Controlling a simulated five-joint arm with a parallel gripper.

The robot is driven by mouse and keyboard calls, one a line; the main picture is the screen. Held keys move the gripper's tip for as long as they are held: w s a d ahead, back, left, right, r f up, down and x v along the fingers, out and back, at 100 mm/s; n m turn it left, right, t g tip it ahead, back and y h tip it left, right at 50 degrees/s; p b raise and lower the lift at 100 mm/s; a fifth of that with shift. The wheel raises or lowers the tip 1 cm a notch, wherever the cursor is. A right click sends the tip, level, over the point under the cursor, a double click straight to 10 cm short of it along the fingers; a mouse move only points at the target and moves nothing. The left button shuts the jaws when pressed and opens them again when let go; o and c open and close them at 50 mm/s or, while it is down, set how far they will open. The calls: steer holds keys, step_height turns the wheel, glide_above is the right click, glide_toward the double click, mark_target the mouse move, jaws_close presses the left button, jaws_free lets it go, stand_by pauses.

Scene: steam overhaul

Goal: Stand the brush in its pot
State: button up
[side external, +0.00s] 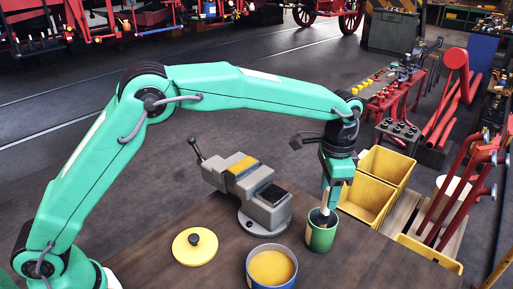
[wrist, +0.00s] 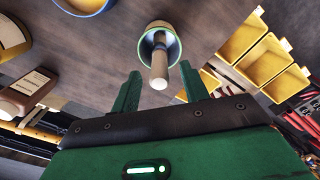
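The green pot (side external: 321,232) stands upright on the brown table near its right side. The brush (wrist: 159,68) is in the pot, its pale handle sticking up out of the mouth; its bristle end is hidden inside. In the wrist view the pot's green rim (wrist: 145,42) shows around the brush. My gripper (wrist: 158,84) is open, with one finger on each side of the handle's upper end and visible gaps between. In the side view my gripper (side external: 332,198) points down just above the pot, partly covering the handle.
A blue tin of yellow paint (side external: 271,268) stands left of the pot, in front. A grey vise (side external: 262,200) is behind it, and a yellow lid (side external: 195,246) lies further left. Yellow bins (side external: 368,197) stand at the right, beyond the table edge.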

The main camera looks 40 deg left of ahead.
steer(key=shift+r, duration=3.95)
steer(key=shift+s+a+r, duration=0.15)
steer(key=shift+a+r, duration=0.2)
steer(key=shift+a, duration=0.1)
steer(key=s+a+r+n+t, duration=0.1)
steer(key=s+a+r+n, duration=0.1)
steer(key=s+a+r, duration=0.45)
steer(key=s+a+r+n+t, duration=0.15)
steer(key=s+a, duration=0.25)
steer(key=a, duration=0.5)
steer(key=s+a+f+n+t, duration=0.1)
steer(key=s+a+f+n, duration=0.1)
steer(key=s, duration=0.6)
steer(key=s+a+f+n+t, duration=0.2)
steer(key=s+a+f+n, duration=0.1)
steer(key=s+a+f, duration=0.2)
steer(key=s+a, duration=0.2)
steer(key=s, duration=0.2)
steer(key=shift+s+a+f, duration=0.2)
steer(key=shift+s+f, duration=0.05)
steer(key=shift+s, duration=0.05)
